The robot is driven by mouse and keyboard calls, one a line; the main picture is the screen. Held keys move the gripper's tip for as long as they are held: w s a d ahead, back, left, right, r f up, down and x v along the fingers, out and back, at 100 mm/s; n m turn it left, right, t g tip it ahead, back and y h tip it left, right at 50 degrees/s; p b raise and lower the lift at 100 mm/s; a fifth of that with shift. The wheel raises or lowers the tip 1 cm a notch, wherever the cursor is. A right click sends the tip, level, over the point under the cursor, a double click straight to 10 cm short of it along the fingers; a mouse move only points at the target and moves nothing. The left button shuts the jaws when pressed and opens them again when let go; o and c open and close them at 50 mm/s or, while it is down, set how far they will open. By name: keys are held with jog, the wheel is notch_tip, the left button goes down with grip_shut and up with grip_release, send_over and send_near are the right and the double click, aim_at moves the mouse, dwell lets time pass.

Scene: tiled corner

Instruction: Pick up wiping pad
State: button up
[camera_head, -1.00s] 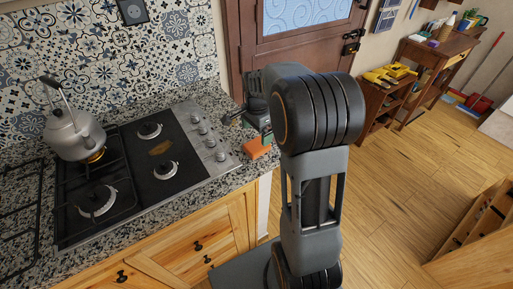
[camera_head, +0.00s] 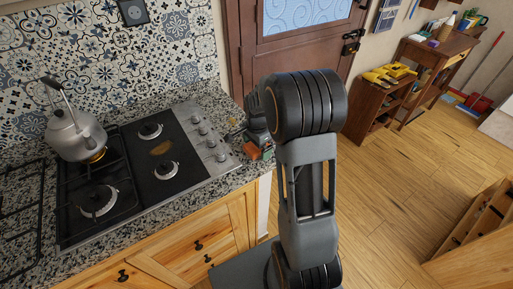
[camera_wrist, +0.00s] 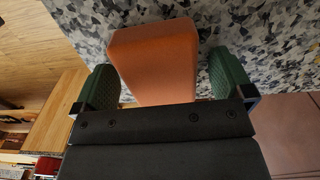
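The wiping pad (camera_wrist: 156,62) is an orange block lying on the speckled granite countertop. In the head view the pad (camera_head: 252,151) shows as a small orange patch near the right end of the counter, beside the stove, partly covered by my gripper. My gripper (camera_wrist: 168,80) is open in the wrist view, with one green finger pad on each side of the orange block. Gaps show between the fingers and the pad, most clearly on the right. The near end of the pad is hidden behind the dark gripper body.
The gas stove (camera_head: 150,165) with a kettle (camera_head: 74,134) lies left of the pad. The granite counter (camera_head: 236,180) ends just right of it. A brown door (camera_head: 240,50) stands behind. Wooden floor (camera_head: 400,180) is open to the right.

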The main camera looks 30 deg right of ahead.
jog(key=c, duration=1)
jog(key=shift+o, duration=0.2)
jog(key=shift+r, duration=0.1)
jog(key=shift+r, duration=0.25)
jog(key=r, duration=0.3)
jog(key=shift+s+a+r, duration=0.1)
jog(key=shift+s+a, duration=0.1)
jog(key=s+a+r+b, duration=0.2)
jog(key=s+a+r, duration=0.5)
jog(key=s+r, duration=0.2)
jog(key=shift+s+a, duration=0.2)
jog(key=shift+s, duration=0.95)
